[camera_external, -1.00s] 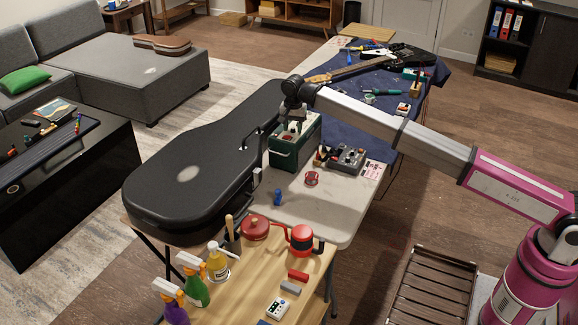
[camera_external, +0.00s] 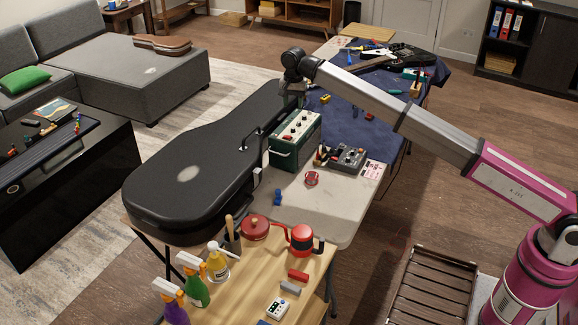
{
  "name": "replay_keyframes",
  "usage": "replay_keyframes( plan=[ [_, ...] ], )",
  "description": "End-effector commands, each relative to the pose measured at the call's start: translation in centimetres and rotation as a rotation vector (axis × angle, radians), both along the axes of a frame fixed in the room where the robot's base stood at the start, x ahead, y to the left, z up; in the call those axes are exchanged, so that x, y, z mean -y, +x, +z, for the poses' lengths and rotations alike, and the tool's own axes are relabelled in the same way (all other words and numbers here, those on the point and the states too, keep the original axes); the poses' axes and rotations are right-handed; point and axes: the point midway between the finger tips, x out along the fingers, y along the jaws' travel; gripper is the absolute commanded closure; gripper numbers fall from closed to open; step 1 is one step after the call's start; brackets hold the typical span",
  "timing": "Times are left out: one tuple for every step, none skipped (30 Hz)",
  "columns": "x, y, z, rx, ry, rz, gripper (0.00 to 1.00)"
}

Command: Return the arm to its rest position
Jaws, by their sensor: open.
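My arm reaches from the right over the workbench, with its dark wrist joint (camera_external: 294,62) above the far end of the guitar case. My gripper (camera_external: 298,98) hangs below the wrist, small and partly unclear against the blue cloth. I see nothing held in it. The green amplifier (camera_external: 295,138) stands upright on the white table in front of the gripper, and they look apart. The black guitar case (camera_external: 190,175) lies closed to the left of the amplifier.
A grey pedal unit (camera_external: 348,157), a red round item (camera_external: 312,179) and a blue item (camera_external: 277,196) sit on the white table. A guitar (camera_external: 405,56) lies on the blue cloth (camera_external: 345,115). Spray bottles (camera_external: 195,287) and a red kettle (camera_external: 301,238) stand in front.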

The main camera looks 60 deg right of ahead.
Motion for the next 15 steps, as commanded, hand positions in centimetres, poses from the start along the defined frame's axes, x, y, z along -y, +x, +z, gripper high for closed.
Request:
replay_keyframes(
  plan=[
    [0.0,0.0,0.0,0.000,0.000,0.000,0.55],
    [0.0,0.0,0.0,0.000,0.000,0.000,0.55],
    [0.0,0.0,0.0,0.000,0.000,0.000,0.55],
    [0.0,0.0,0.0,0.000,0.000,0.000,0.55],
    [0.0,0.0,0.0,0.000,0.000,0.000,0.55],
    [0.0,0.0,0.0,0.000,0.000,0.000,0.55],
    [0.0,-0.1,0.0,0.000,0.000,0.000,0.55],
    [0.0,-0.2,-0.1,0.000,0.001,0.002,0.55],
    [0.0,-0.6,-0.4,-0.002,0.003,0.008,0.55],
    [0.0,-1.1,-0.8,-0.004,0.005,0.016,0.55],
    [-0.1,-1.7,-1.4,-0.005,0.009,0.026,0.55],
    [-0.1,-2.9,-2.3,-0.008,0.017,0.047,0.55],
    [-0.2,-4.0,-3.2,-0.010,0.023,0.066,0.55],
    [-0.2,-5.3,-4.3,-0.013,0.031,0.090,0.55],
    [-0.4,-7.2,-5.9,-0.017,0.043,0.126,0.55]
  ],
)
